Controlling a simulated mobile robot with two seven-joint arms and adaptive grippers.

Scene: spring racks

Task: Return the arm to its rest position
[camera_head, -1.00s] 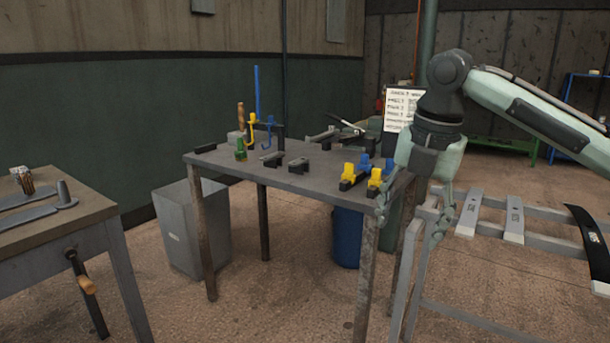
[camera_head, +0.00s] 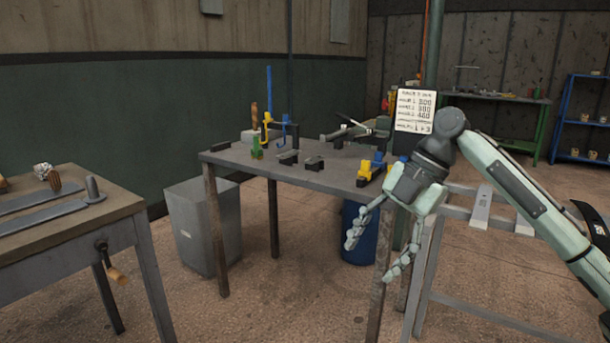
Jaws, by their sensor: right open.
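My right arm (camera_head: 515,185) comes in from the right edge, bent at the wrist. My right gripper (camera_head: 372,258) hangs pointing down and left, its fingers spread and empty. In the picture it lies in front of the right end of the grey metal table (camera_head: 325,182) and overlaps the blue bin (camera_head: 358,230). It holds nothing. My left gripper and left arm are not in view.
Yellow and blue clamps (camera_head: 368,170) and small black blocks (camera_head: 313,163) sit on the table. A grey rack (camera_head: 462,212) with flat springs stands behind my right arm. A wooden-topped bench (camera_head: 60,225) is at left, a grey bin (camera_head: 205,225) under the table. Floor between is clear.

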